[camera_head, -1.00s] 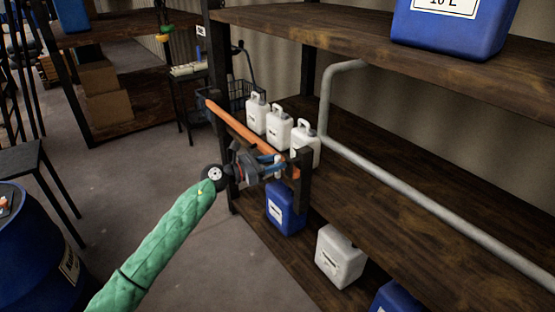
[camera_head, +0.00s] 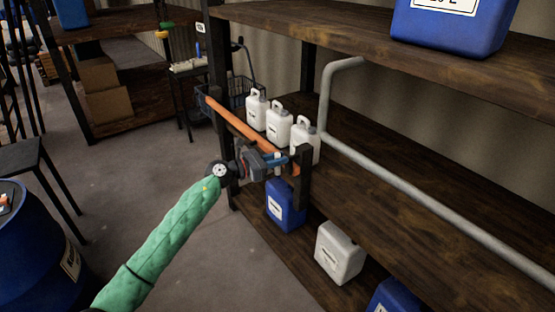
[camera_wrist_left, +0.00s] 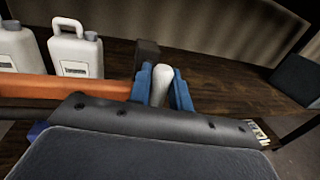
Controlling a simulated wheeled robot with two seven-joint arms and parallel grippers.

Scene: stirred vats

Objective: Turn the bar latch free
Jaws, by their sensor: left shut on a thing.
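The orange bar (camera_head: 240,125) lies across the front of a wooden shelf, from a dark post at its left end to a short dark post (camera_head: 302,184) at its right end. My left gripper (camera_head: 277,160) is at the bar's right end, on its outer side. In the left wrist view its blue fingers (camera_wrist_left: 163,90) are shut on a pale upright handle (camera_wrist_left: 162,76) near the orange bar (camera_wrist_left: 70,88). The handle's lower part and its joint to the bar are hidden by my gripper. My right gripper is not in view.
Several white jugs (camera_head: 278,124) stand on the shelf just behind the bar. A grey pipe (camera_head: 420,195) runs along the shelf at right. A blue jug (camera_head: 284,205) and a white jug (camera_head: 340,252) stand below. A blue drum (camera_head: 35,245) is at left; the floor between is clear.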

